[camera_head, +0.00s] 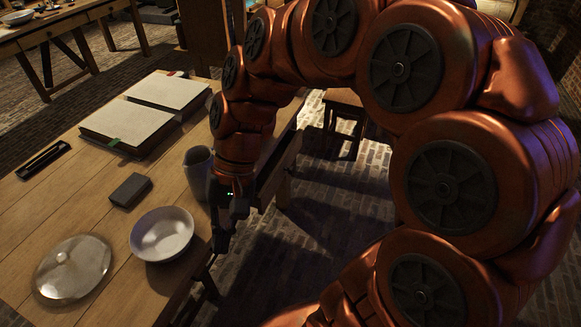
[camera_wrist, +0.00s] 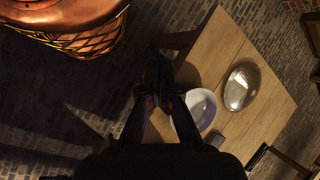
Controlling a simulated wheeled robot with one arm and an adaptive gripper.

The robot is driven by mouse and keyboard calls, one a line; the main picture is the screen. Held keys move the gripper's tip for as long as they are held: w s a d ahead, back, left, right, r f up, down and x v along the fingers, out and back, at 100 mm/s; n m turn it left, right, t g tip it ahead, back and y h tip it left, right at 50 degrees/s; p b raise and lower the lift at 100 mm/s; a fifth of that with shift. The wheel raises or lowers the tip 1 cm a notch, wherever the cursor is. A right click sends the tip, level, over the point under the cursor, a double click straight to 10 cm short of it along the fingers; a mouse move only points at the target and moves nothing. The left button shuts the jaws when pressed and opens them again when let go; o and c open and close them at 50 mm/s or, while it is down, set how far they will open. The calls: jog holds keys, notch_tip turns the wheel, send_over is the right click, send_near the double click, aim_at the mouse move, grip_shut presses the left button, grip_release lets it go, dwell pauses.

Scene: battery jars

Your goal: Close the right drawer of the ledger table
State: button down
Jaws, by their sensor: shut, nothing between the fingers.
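A wooden part (camera_head: 281,160) juts out from the table's right side beyond my arm. It looks like a drawer, but my arm partly covers it and I cannot tell which one. My gripper (camera_head: 222,245) is shut and empty, pointing down beside the table's right edge. It also shows in the wrist view (camera_wrist: 161,95). I cannot make out the right drawer clearly.
A white bowl (camera_head: 161,234) and a grey jug (camera_head: 197,172) stand near the table edge by my gripper. A round lid (camera_head: 73,267), a dark block (camera_head: 130,190) and a pen tray (camera_head: 43,159) lie on the top. A stool (camera_head: 345,115) stands beyond; brick floor (camera_head: 335,225) is clear.

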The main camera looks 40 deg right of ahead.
jog(key=w+d+f+m+t+y+b, duration=0.1)
jog(key=w+d+f+m+y+b, duration=0.15)
jog(key=w, duration=0.45)
jog(key=w+d+f+m+t+y+b, duration=0.2)
jog(key=w+d+m+y+b, duration=0.15)
jog(key=w, duration=0.25)
jog(key=w+d+f+m+t+y+b, duration=0.1)
jog(key=w+d+f+m+y+b, duration=0.15)
jog(key=w, duration=0.45)
jog(key=m+t+h+b, duration=0.5)
jog(key=m+t+b, duration=0.5)
jog(key=m+t, duration=0.55)
send_near(285, 158)
jog(key=shift+m+g, duration=0.65)
jog(key=shift+m, duration=0.25)
jog(key=x, duration=0.2)
jog(key=b+x, duration=0.1)
jog(key=x, duration=0.1)
jog(key=b+x, duration=0.1)
jog(key=x, duration=0.2)
jog(key=shift+w+d+r, duration=0.15)
jog(key=shift+w+r, duration=0.05)
jog(key=shift+r, duration=0.2)
